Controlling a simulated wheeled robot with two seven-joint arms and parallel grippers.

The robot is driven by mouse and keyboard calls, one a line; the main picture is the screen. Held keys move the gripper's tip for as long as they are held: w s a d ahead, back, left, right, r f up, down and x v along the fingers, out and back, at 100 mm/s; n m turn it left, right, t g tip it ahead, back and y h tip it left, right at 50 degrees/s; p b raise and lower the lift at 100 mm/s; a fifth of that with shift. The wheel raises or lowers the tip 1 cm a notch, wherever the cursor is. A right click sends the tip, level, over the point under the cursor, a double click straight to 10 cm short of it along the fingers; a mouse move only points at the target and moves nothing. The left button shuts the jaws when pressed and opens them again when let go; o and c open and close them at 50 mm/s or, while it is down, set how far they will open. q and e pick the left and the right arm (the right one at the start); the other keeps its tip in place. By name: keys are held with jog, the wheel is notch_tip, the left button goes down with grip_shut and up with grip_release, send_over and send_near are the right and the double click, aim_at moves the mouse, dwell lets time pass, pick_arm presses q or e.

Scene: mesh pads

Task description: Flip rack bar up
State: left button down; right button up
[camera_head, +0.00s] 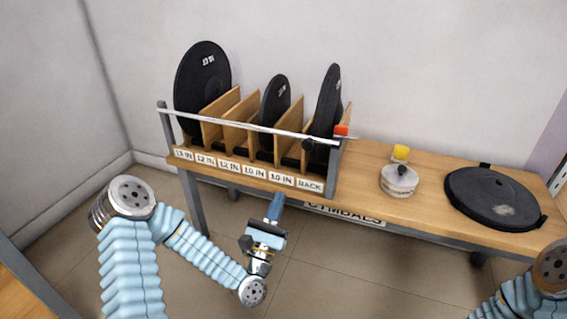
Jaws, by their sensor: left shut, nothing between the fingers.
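A silver rack bar (238,122) runs across the front of a wooden rack on the table, from a grey post (168,130) at its left end to a red-orange piece (341,131) near its right end. The bar passes in front of the dark discs in the rack. My left gripper (275,206) is below and in front of the rack's labelled front edge, apart from the bar. Its fingers are shut and empty, pointing up. My right arm shows only partly at the lower right corner; its gripper is out of view.
The rack has wooden dividers (222,104) and several black discs, one large disc (203,85) at the left.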

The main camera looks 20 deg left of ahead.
pick_arm(q)
jog(key=shift+s+a+r+n, duration=0.15)
jog(key=shift+a+r+n, duration=0.1)
jog(key=shift+a+n, duration=0.2)
jog(key=shift+d, duration=0.1)
jog(key=r+x, duration=0.1)
jog(key=x, duration=0.5)
jog(key=s+r+p+x, duration=0.1)
jog(key=x, duration=0.5)
jog(key=shift+r, duration=0.5)
